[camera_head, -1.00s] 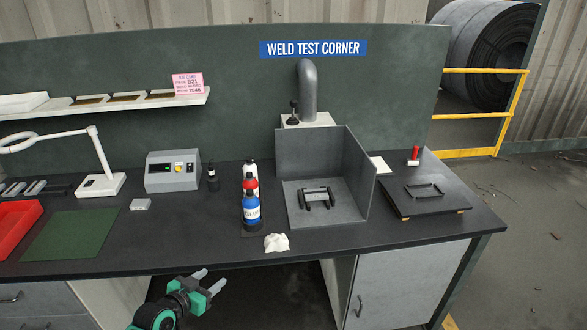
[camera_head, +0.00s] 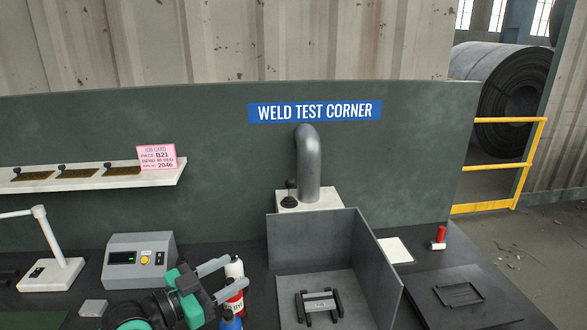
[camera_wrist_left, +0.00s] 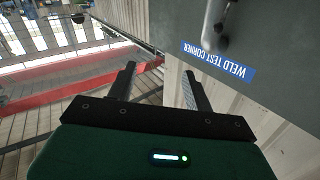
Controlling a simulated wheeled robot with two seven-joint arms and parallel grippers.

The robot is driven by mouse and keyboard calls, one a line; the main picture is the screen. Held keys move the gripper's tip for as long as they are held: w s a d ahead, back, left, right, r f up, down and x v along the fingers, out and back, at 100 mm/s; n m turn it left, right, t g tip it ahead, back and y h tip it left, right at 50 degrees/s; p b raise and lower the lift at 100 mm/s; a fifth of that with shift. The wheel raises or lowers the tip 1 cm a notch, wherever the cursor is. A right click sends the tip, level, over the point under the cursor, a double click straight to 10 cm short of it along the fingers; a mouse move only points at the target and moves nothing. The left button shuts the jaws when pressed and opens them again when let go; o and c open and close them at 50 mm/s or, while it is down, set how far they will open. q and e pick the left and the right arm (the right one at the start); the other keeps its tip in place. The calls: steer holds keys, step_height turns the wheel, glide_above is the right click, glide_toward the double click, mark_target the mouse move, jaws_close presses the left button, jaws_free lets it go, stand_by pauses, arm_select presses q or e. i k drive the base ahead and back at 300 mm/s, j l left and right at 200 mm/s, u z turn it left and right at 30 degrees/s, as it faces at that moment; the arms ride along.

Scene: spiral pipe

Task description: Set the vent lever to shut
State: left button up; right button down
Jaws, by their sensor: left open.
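The vent lever (camera_head: 290,190) looks like a small upright black stick with a dark knob and a round base. It stands on the white box (camera_head: 325,199) at the foot of the grey bent vent pipe (camera_head: 309,165), at its left side. No markings for its positions are readable. My left gripper (camera_head: 238,273) is open and empty, in front of and below the lever, to its left, and apart from it. The left wrist view shows its two spread fingers (camera_wrist_left: 159,70) and the pipe (camera_wrist_left: 214,28), but not the lever. My right gripper is not in view.
A grey-walled booth (camera_head: 312,228) holding a bracket (camera_head: 320,305) stands in front of the white box. Bottles (camera_head: 235,272) stand by my left gripper, partly hidden by it. A grey control unit (camera_head: 139,260) and white lamp (camera_head: 50,255) are left. The green back panel (camera_head: 225,215) is bare near the lever.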

mark_target(291, 183)
steer(key=i, duration=0.95)
